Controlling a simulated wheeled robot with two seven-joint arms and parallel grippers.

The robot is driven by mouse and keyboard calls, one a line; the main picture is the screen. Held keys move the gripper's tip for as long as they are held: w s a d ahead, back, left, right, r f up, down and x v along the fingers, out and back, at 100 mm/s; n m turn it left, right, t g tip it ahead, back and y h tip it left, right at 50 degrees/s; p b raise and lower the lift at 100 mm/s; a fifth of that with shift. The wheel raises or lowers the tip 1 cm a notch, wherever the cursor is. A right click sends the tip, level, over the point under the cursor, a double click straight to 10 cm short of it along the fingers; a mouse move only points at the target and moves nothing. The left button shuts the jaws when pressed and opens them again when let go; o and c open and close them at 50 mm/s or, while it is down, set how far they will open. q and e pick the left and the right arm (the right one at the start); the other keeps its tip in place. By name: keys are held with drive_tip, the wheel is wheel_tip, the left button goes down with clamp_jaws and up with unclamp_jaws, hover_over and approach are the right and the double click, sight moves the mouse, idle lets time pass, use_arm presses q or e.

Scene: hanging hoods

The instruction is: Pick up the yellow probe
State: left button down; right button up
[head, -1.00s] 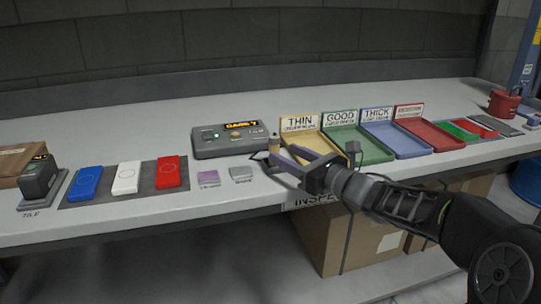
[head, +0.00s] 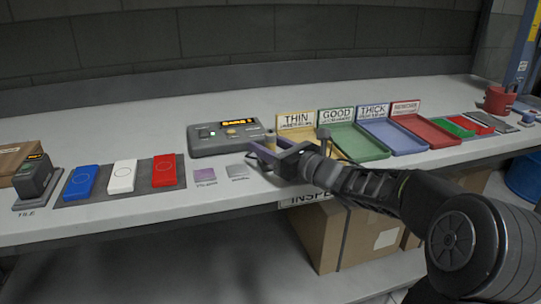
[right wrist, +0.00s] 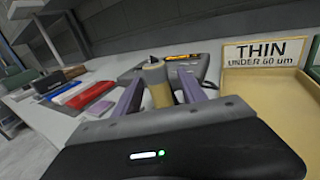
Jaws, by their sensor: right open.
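The yellow probe (right wrist: 156,84) is a short, upright tan-yellow cylinder with a dark top in the right wrist view. It stands between the two purple fingers of my right gripper (right wrist: 160,92), which is open around it. In the head view, the probe (head: 270,140) shows as a small piece just behind the fingers of my right gripper (head: 264,154), at the right side of the gauge box (head: 225,137). Its lower part is hidden by the gripper. I cannot tell whether a finger touches it. My left gripper is not in view.
Yellow (head: 350,150), green (head: 368,148), blue (head: 400,146) and red (head: 430,135) trays stand to the right. Two small plates (head: 204,176) lie left of the gripper. Blue, white and red blocks sit on a dark mat (head: 68,200). The bench front edge is close below.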

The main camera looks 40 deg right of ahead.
drive_tip(key=shift+w+a, duration=0.1)
drive_tip(key=shift+w, duration=0.8)
clamp_jaws()
